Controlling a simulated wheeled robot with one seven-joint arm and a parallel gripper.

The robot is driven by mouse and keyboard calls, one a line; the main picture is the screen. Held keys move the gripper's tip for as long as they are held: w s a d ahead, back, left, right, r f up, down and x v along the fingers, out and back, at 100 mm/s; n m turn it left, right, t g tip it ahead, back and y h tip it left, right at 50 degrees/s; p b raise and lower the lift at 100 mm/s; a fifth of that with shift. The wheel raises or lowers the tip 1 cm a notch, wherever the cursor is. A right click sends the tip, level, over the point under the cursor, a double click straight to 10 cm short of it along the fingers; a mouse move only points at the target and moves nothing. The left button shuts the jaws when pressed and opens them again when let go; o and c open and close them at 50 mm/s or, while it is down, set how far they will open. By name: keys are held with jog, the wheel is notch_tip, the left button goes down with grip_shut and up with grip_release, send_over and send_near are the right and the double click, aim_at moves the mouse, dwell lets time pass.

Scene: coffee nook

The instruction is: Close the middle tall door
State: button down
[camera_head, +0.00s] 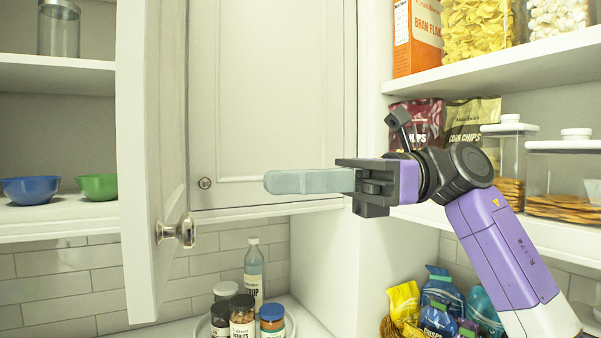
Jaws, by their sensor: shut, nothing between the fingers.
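A tall white door (135,150) stands swung out toward me at the left, seen nearly edge-on. Its round metal knob (176,232) shows near its lower end. Behind it, a tall panelled white door (270,90) lies flat across the cabinet front, with a small knob (205,183) at its lower left. I cannot tell for sure which one is the middle door. My gripper (270,182) is shut and empty. Its fingers point left, in front of the panelled door's lower part, to the right of both knobs. Contact with the door cannot be made out.
Open shelves at the left hold a blue bowl (30,189), a green bowl (98,186) and a glass (59,28). Right shelves hold chip bags (472,123), jars and a cereal box (416,36). Below stand a bottle (253,275), several jars and a snack basket.

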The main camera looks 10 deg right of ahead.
aim_at(162, 186)
jog(key=a+p, duration=0.1)
jog(key=a, duration=0.2)
jog(key=a+p, duration=0.1)
jog(key=a, duration=0.2)
jog(key=s+a, duration=0.1)
jog(key=a, duration=0.2)
jog(key=shift+s+a+r+p, duration=0.1)
jog(key=shift+a+p, duration=0.05)
jog(key=shift+p, duration=0.25)
jog(key=shift+a, duration=0.25)
